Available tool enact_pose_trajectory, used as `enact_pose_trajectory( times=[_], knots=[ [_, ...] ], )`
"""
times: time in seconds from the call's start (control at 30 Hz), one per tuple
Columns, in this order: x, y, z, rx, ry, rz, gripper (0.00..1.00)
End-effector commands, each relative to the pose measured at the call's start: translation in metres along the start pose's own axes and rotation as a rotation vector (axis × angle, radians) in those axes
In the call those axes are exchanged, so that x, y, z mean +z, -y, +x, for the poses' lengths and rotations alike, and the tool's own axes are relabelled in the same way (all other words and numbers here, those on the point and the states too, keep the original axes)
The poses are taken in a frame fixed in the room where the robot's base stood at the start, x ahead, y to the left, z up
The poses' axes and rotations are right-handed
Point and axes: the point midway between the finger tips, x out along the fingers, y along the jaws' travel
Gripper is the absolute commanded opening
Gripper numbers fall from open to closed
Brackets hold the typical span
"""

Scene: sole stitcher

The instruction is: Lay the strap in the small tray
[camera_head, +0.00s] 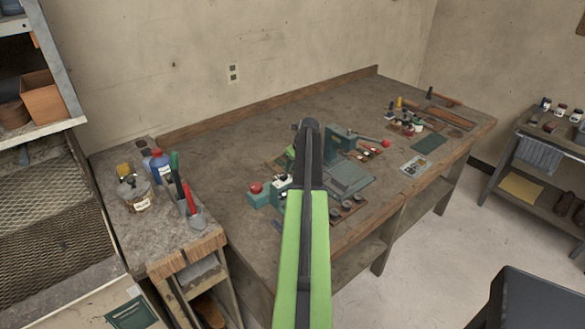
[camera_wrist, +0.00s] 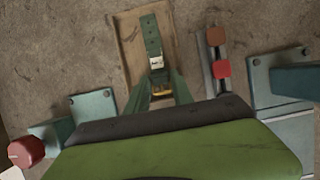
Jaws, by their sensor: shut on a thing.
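In the wrist view my gripper (camera_wrist: 160,92) is shut on the strap (camera_wrist: 151,35), a dark green band with a pale metal buckle and a yellowish part near the fingertips. The strap reaches away from the fingers over the small tray (camera_wrist: 128,45), a tan, shallow rectangle on the bench. I cannot tell whether the strap touches the tray floor. In the head view the tray (camera_head: 275,162) is partly hidden by my arm, with a bit of green at it. My gripper is not clearly visible in the head view.
A rail with red knobs (camera_wrist: 223,68) stands just right of the tray. Green machine brackets (camera_wrist: 285,78) are farther right. A red-knobbed teal fixture (camera_wrist: 52,135) is at lower left. The bench (camera_head: 235,150) is bare left of the tray.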

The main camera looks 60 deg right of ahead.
Motion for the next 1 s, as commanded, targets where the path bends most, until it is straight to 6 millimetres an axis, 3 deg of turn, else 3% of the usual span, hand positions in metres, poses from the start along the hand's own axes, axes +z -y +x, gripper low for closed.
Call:
enact_pose_trajectory(
  times=[0.1, 0.53, 0.67, 1.0],
  knots=[
    [0.000, 0.000, 0.001, 0.000, 0.000, 0.000, 0.37],
    [0.002, -0.001, -0.008, 0.000, 0.000, -0.001, 0.37],
    [0.003, -0.001, -0.028, 0.000, 0.000, -0.001, 0.37],
    [0.004, -0.001, -0.106, 0.000, 0.000, 0.000, 0.37]
  ],
)
